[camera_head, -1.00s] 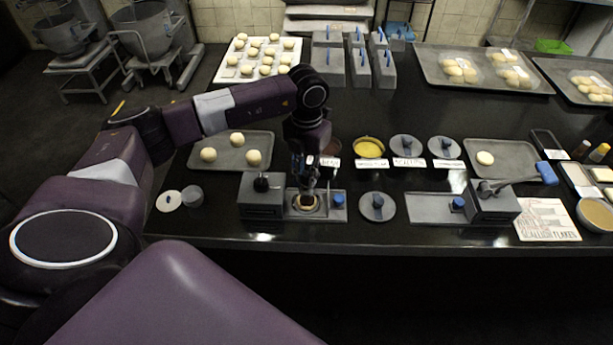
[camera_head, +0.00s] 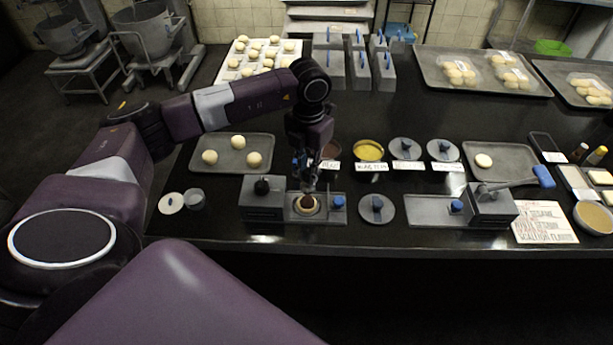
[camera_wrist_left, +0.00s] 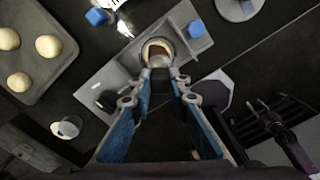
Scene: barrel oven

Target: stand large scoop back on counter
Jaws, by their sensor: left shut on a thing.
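My left gripper (camera_head: 308,186) points down at the front of the counter. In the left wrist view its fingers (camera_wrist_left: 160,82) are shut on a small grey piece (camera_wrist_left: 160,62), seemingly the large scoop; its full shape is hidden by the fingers. It is at or just above a round pale ring (camera_head: 305,208) with brown in it, set in a grey press plate (camera_head: 325,201). I cannot tell if they touch. A dark gripper (camera_wrist_left: 262,112), seemingly my right one, shows at the right of the left wrist view; its opening is unclear.
A grey block with a black knob (camera_head: 262,199) stands left of the ring. A blue knob (camera_head: 338,202) and a lidded disc (camera_head: 377,208) stand right of it. A small grey cup (camera_head: 195,199) and a dough tray (camera_head: 232,153) are at left.

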